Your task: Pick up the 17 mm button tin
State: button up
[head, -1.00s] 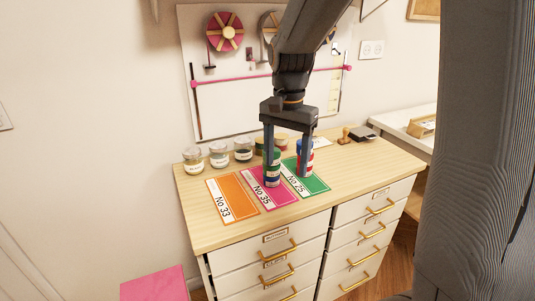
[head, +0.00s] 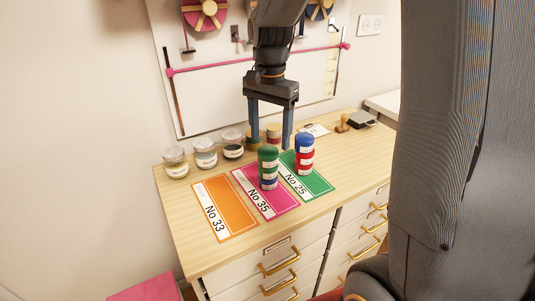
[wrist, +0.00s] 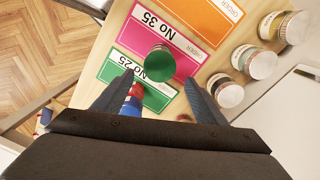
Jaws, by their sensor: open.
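My gripper (head: 270,137) is open and empty, pointing down behind the two tin stacks in the head view; in the wrist view its fingers (wrist: 158,80) spread either side of a green lid. That green tin (head: 268,154) tops a stack with a blue tin below, standing on the pink No 35 card (head: 254,184). A blue tin (head: 304,141) stands over a red tin (head: 304,162) on the green No 25 card (head: 316,186). Two tins, brownish (head: 252,143) and pinkish (head: 274,131), stand at the back, partly hidden by the fingers. I cannot read which tin is 17 mm.
Glass jars (head: 205,153) stand in a row at the back left. The orange No 33 card (head: 224,205) is bare. A stamp (head: 343,123) and a dark pad (head: 363,118) lie at the back right. The wall board rises behind the wooden top.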

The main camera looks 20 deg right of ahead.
aim_at(269, 150)
jog(key=f, duration=0.1)
jog(key=f+p, duration=0.1)
jog(key=f, duration=0.1)
jog(key=s+f, duration=0.1)
jog(key=shift+a+f, duration=0.2)
jog(key=shift+a, duration=0.15)
jog(key=shift+w+f, duration=0.1)
jog(key=shift+f, duration=0.4)
jog(key=c, duration=1.2)
